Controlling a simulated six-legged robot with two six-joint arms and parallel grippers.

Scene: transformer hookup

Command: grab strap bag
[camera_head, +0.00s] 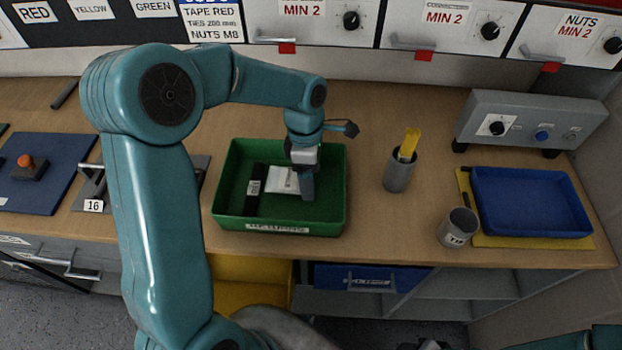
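A green tray (228,212) sits on the wooden bench, with a label on its front wall. Inside lie a flat white packet (278,180), which may be the strap bag, and a dark strip (255,192) with a small white label to its left. My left gripper (307,187) points down into the tray at the packet's right side and hides part of it. The gap between its fingers does not show, and I cannot tell whether it touches the packet. My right gripper is not in view.
A grey cup (398,177) with a yellow item stands right of the tray. Further right are another grey cup (458,228), a blue tray (530,203) and a grey control box (533,122). Labelled drawers line the back. A blue panel (45,175) lies at left.

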